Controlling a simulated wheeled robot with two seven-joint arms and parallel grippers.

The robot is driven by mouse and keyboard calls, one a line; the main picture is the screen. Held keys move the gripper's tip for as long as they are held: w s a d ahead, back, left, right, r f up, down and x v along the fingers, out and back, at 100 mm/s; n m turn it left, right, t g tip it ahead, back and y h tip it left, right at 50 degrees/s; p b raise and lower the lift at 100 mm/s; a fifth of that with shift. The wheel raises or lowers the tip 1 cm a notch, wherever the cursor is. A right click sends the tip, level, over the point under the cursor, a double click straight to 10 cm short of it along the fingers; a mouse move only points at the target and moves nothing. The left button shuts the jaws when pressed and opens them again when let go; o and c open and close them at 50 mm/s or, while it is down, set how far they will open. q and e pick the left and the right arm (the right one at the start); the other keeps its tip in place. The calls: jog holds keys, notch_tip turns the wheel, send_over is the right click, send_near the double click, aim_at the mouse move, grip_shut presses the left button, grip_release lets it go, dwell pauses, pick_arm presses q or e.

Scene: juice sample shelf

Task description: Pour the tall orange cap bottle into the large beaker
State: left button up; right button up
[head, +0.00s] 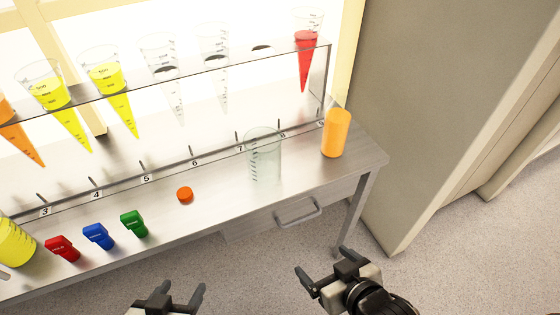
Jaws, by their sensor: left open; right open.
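A plain orange cylinder (336,134) stands upright near the right end of the bench, by mark 9; it may be the bottle, and I see no separate cap on it. A small round orange cap (184,194) lies alone on the bench left of the middle. The large clear beaker (264,157) stands upright just left of the cylinder, with graduation marks, and looks empty. My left gripper (180,290) is open and empty at the bottom edge, in front of the bench. My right gripper (322,262) is open and empty in front of the drawer, apart from everything.
Red (62,248), blue (98,236) and green (134,223) small items stand along the front left, beside a yellow container (14,243). A clear rack (200,72) above holds several cones, some filled. A drawer handle (298,211) juts out. A tall cabinet (430,90) stands at right.

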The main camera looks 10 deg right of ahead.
jog(key=shift+s+f, duration=0.15)
jog(key=shift+s, duration=0.1)
dwell(0.5)
dwell(0.4)
